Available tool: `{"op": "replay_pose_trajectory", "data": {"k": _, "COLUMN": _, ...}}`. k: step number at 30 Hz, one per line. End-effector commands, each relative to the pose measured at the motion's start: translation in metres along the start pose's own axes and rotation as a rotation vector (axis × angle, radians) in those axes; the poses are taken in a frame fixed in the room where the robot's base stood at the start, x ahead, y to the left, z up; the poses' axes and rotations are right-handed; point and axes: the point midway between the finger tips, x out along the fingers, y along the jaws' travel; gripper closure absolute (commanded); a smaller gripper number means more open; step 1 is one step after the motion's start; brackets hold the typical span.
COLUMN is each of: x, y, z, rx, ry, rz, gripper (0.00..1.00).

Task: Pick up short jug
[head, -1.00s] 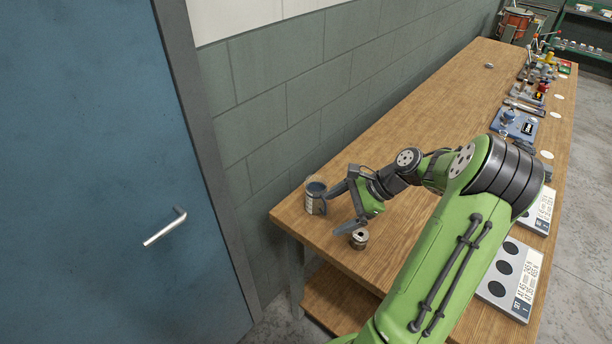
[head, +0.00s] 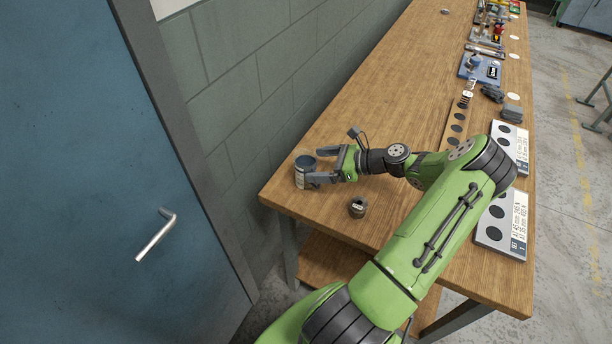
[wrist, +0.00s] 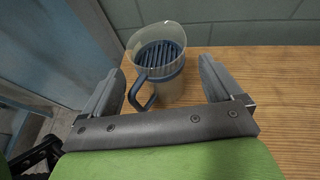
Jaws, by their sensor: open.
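The short jug (head: 303,172) stands upright on the wooden bench near its left end, close to the wall. In the wrist view the jug (wrist: 163,90) has a clear rim, a dark slatted inside and a blue handle on its left side. My gripper (head: 314,166) is open, low over the bench at the jug's right side, its fingers pointing toward the jug. In the wrist view the fingers (wrist: 165,85) lie to the left and right of the jug, with gaps. I cannot tell how far the jug sits between the fingertips.
White panels with dark circles (head: 500,222) and several tools lie along the right side. The wall (head: 240,90) runs behind the bench, and a blue door (head: 90,180) is at left.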

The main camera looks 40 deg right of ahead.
Motion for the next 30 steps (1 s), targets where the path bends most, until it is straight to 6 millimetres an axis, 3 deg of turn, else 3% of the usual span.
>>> {"op": "replay_pose_trajectory", "data": {"k": 7, "x": 0.045, "y": 0.0, "z": -0.002, "rx": -0.001, "ry": -0.001, "rz": 0.004, "gripper": 0.07}}
{"op": "replay_pose_trajectory", "data": {"k": 15, "x": 0.051, "y": 0.0, "z": -0.001, "rx": -0.001, "ry": 0.001, "rz": 0.001, "gripper": 0.07}}
{"op": "replay_pose_trajectory", "data": {"k": 27, "x": 0.051, "y": 0.0, "z": -0.001, "rx": -0.001, "ry": 0.001, "rz": 0.001, "gripper": 0.67}}
{"op": "replay_pose_trajectory", "data": {"k": 30, "x": 0.051, "y": 0.0, "z": -0.001, "rx": -0.002, "ry": 0.0, "rz": 0.001, "gripper": 0.67}}
